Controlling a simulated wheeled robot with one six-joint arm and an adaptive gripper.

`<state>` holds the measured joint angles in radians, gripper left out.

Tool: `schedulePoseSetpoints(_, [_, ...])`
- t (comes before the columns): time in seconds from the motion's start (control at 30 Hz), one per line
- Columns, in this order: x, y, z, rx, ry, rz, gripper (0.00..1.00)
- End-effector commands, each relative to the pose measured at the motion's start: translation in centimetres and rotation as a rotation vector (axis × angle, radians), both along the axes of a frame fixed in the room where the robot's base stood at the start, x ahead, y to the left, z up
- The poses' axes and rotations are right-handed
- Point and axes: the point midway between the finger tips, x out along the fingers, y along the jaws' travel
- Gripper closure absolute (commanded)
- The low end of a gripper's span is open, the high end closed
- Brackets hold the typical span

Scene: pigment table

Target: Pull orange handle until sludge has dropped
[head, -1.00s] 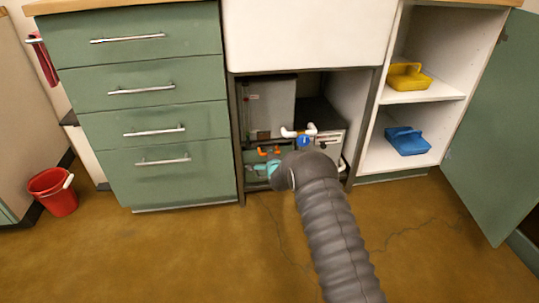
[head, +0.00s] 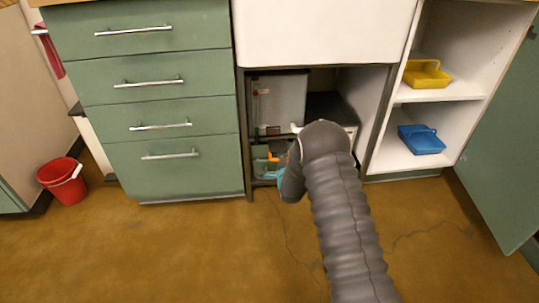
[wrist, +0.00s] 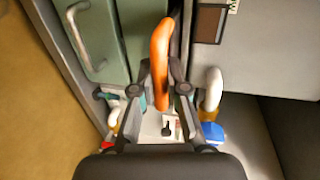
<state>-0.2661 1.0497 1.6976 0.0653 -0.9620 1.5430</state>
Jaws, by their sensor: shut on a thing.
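The orange handle (wrist: 160,55) stands between the two fingers of my gripper (wrist: 160,85) in the wrist view. The fingers are shut on it, and its curved upper end sticks out past them. In the head view, small orange parts (head: 276,157) show in the open bay under the white sink front, just left of my arm. My arm hides most of my gripper there. I see no sludge in either view.
A grey box (head: 280,100) stands in the bay. White pipe (wrist: 213,90) and a blue part (wrist: 213,132) lie close right of my gripper. Green drawers (head: 170,100) flank the bay at left. Yellow (head: 427,74) and blue (head: 421,139) caddies sit on right shelves. A red bucket (head: 63,180) stands far left.

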Motion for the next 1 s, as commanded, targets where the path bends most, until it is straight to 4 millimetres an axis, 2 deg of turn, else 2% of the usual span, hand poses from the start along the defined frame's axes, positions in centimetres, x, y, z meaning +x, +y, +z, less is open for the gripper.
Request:
schedulePoseSetpoints(0.13, [-0.4, -1.0, -0.2, -0.003, 0.001, -0.006, 1.0])
schedulePoseSetpoints(0.37, [-0.3, -1.2, -0.1, -0.003, 0.001, -0.008, 1.0])
schedulePoseSetpoints(0.4, [-0.3, -1.1, -0.1, -0.003, 0.001, -0.007, 0.85])
schedulePoseSetpoints(0.5, [-0.2, -1.3, -0.1, -0.002, 0.001, -0.009, 0.61])
schedulePoseSetpoints(0.83, [-0.3, -1.5, 0.0, -0.002, 0.0, -0.013, 0.61])
schedulePoseSetpoints(1.0, [-1.6, -1.7, 0.4, -0.002, 0.001, -0.012, 0.61])
